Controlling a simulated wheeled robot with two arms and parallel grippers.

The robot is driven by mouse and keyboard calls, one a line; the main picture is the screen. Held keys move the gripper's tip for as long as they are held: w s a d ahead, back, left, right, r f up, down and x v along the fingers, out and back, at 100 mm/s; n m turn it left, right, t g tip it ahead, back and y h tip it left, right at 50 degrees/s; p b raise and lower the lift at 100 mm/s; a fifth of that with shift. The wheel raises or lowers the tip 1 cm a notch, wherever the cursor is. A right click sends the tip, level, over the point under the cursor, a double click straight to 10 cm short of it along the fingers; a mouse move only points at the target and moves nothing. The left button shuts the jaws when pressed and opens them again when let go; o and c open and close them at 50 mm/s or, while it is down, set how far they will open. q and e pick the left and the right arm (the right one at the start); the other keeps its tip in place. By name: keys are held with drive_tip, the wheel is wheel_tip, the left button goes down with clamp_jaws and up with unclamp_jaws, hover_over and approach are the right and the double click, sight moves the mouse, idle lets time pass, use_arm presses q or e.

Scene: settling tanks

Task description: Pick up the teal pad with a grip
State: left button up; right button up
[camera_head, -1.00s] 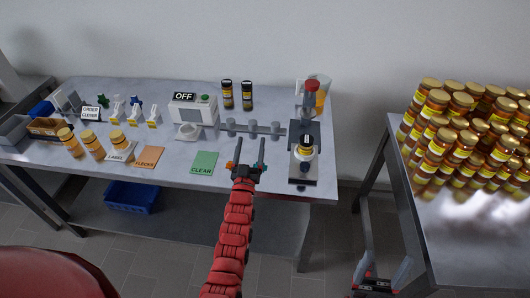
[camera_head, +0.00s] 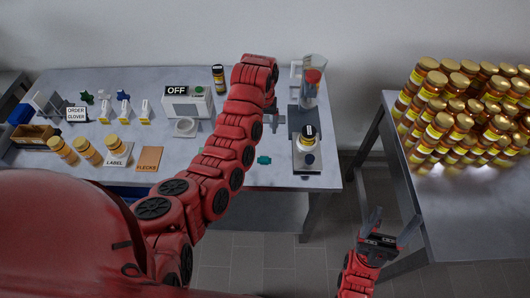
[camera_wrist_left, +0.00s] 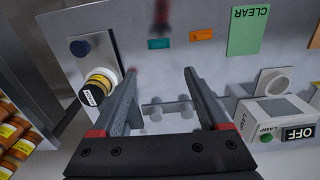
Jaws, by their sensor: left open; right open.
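The teal pad (camera_head: 264,160) is a small flat piece on the grey table, right of my left arm in the head view. In the left wrist view the teal pad (camera_wrist_left: 159,44) lies beyond the fingertips, roughly between them in the picture, untouched. My left gripper (camera_wrist_left: 160,74) is open and empty above the table. In the head view my own red arm hides most or all of it. My right gripper (camera_head: 397,216) is open and empty, in front of the gap between the two tables.
An orange tag (camera_wrist_left: 201,35) and a green CLEAR card (camera_wrist_left: 247,32) lie nearby. The OFF lamp box (camera_head: 187,101) stands behind. Many jars (camera_head: 460,115) crowd the right table.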

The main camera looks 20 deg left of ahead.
use_arm(q)
drive_tip(key=b, duration=0.9)
hover_over(264, 157)
drive_tip(key=f, duration=1.1)
drive_tip(key=shift+s, duration=0.3)
drive_tip(key=shift+f, duration=0.55)
drive_tip(key=shift+f+p, duration=0.1)
drive_tip(key=shift+p, duration=0.3)
drive_tip(key=shift+f+p, duration=0.35)
drive_tip(key=shift+p, duration=0.1)
drive_tip(key=shift+w+f+p, duration=0.2)
drive_tip(key=shift+f+p, duration=0.35)
drive_tip(key=shift+f, duration=0.25)
drive_tip(key=shift+f+p, duration=0.35)
drive_tip(key=shift+f, duration=1)
drive_tip(key=shift+w, duration=0.1)
clamp_jaws()
